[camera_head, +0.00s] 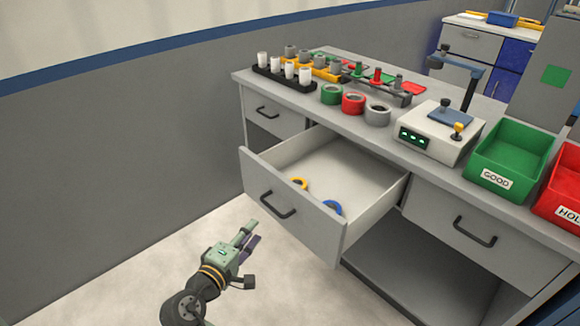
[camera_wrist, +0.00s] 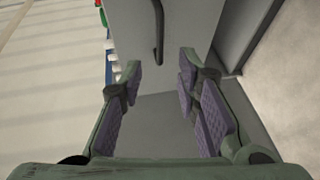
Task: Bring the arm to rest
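My gripper (camera_head: 247,243) is in front of the open drawer in the head view, low and near the floor, with its fingers pointing toward the drawer front. In the wrist view the two padded fingers of my gripper (camera_wrist: 160,92) stand apart with nothing between them. The open drawer (camera_head: 262,196) has a dark handle (camera_head: 278,206), which also shows beyond the fingertips in the wrist view (camera_wrist: 158,32). My gripper appears clear of the handle.
The drawer holds a yellow ring (camera_head: 299,183) and a blue ring (camera_head: 332,207). The bench top (camera_head: 330,125) carries pipe pieces, a white device (camera_head: 438,133), a green bin (camera_head: 512,155) and a red bin (camera_head: 562,190). The floor (camera_head: 130,270) left of my arm is clear.

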